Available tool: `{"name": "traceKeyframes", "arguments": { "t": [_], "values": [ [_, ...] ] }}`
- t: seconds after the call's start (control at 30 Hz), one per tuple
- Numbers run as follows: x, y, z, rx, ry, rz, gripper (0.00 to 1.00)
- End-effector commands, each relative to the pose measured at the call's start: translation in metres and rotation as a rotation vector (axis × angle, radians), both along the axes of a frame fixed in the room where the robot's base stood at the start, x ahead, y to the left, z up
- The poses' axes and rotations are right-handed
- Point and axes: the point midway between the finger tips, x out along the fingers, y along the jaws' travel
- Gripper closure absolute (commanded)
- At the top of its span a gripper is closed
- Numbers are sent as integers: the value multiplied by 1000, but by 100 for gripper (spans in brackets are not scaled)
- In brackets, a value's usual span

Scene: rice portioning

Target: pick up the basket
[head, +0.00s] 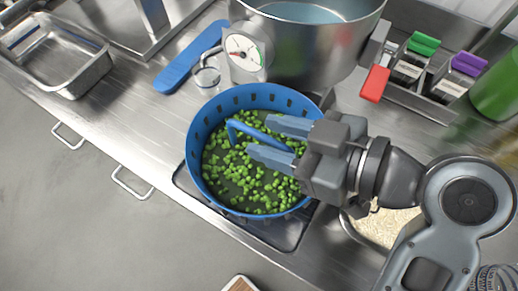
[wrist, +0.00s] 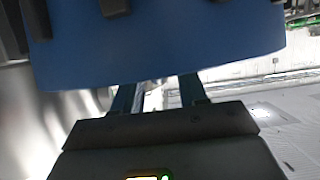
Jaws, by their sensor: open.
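The blue basket (head: 193,152) stands in the middle of the head view, with green peas (head: 240,178) inside. Its blue handle (head: 262,136) arches over the peas. My gripper (head: 259,136) reaches in from the right over the basket, its two blue-grey fingers open. The handle appears to run between the fingers, but they are not closed on it. In the wrist view the basket's blue wall (wrist: 160,50) fills the top, and it hides the tips of my fingers (wrist: 160,95). The handle does not show clearly there.
The basket rests on a dark-topped plate (head: 290,232) near the counter's front edge. A large steel pot (head: 305,55) and a dial gauge (head: 243,52) stand close behind. A rice container (head: 392,228) is at right. Bins with coloured lids (head: 423,44) are at back right.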

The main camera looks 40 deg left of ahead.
Motion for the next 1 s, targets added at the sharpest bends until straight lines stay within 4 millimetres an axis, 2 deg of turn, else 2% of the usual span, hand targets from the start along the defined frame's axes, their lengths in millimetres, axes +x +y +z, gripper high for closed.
{"name": "traceKeyframes", "arguments": {
  "t": [0.1, 0.2, 0.47, 0.9, 1.0],
  "values": [
    [-5, 16, -6, 0, 1, 3, 58],
    [-6, 23, -10, 0, 2, 2, 58],
    [-6, 25, -11, 0, 1, 0, 58],
    [-6, 24, -10, 0, 0, -1, 99],
    [-6, 24, -10, 0, 0, -1, 100]
  ]
}}
